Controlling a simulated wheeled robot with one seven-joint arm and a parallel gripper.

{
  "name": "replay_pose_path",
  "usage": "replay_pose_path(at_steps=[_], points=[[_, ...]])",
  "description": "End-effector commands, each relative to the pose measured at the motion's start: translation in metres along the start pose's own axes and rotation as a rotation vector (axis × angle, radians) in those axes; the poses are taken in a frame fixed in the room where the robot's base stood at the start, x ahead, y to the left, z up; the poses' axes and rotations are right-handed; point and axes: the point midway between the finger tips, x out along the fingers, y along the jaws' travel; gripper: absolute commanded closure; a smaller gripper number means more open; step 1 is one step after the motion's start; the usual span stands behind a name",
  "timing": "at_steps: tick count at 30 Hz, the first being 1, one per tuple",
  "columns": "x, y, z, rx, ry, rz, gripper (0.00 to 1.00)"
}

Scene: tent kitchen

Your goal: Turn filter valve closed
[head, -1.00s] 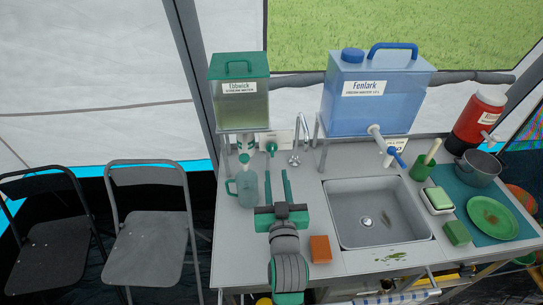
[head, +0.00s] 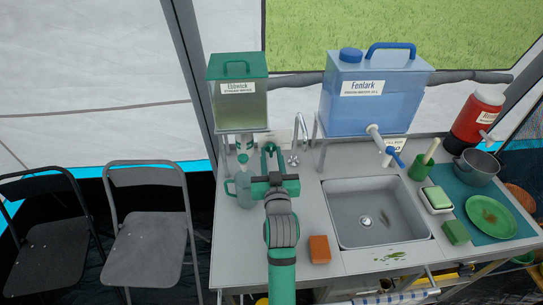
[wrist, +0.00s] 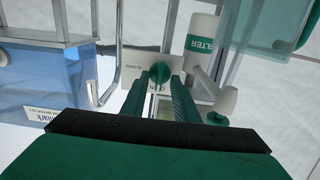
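The filter valve (wrist: 159,73) is a green knob on a pale plate (wrist: 133,72) marked "CLOSED" and partly hidden "OPEN" lettering in the wrist view. A white cylinder marked "FILTER" (wrist: 202,45) stands beside it. My gripper (wrist: 158,80) is open, with one green finger on each side of the knob. I cannot tell whether either finger touches it. In the head view my gripper (head: 272,153) reaches over the counter to the valve, just right of the green-lidded Ebbwick tank (head: 240,105). My gripper partly hides the valve there.
A grey-green jug (head: 244,190) stands close left of my gripper. A metal faucet (head: 301,130) is close on the right, with the sink (head: 370,205) beyond. The blue Fenlark tank (head: 375,100) stands behind the sink. An orange block (head: 319,249) lies on the front counter.

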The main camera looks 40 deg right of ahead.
Motion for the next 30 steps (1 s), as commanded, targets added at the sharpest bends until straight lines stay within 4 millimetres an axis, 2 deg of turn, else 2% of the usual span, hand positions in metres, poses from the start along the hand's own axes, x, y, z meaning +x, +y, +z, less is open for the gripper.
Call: replay_pose_path(at_steps=[1, 4, 5, 19, 30], points=[[-0.0001, 0.0002, 0.0000, 0.000, 0.000, 0.000, 0.75], [-0.0002, 0.0002, 0.0000, 0.000, 0.000, 0.000, 0.99], [-0.0002, 0.0001, 0.0000, 0.000, 0.000, 0.000, 1.00], [-0.0004, -0.0013, 0.0001, 0.067, 0.000, -0.003, 1.00], [-0.0005, -0.0005, 0.0006, 0.356, -0.001, -0.004, 1.00]])
